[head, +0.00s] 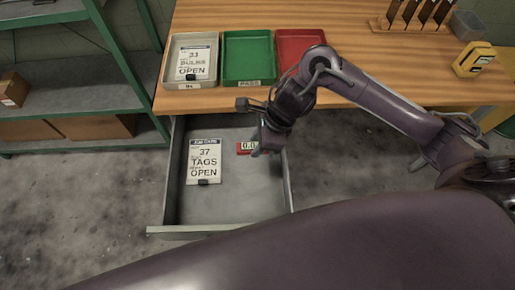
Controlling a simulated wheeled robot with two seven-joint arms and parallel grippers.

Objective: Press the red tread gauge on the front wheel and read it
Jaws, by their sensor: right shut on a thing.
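The red tread gauge (245,148) shows a small pale display that seems to read 0.0. It is in or just above the open drawer (232,206) under the bench. My right gripper (261,148) reaches down from the bench's front edge and is shut on the gauge's right end, partly covering it. I cannot tell if the gauge touches the drawer floor. No wheel is in view. My left gripper is not in view.
A TAGS card (204,161) lies in the drawer's left side. On the wooden bench (369,55) stand a grey tray (173,75) with a card, a green tray (249,60) and a red tray (297,43). A yellow device (471,62) sits right. Green shelving (87,99) stands left.

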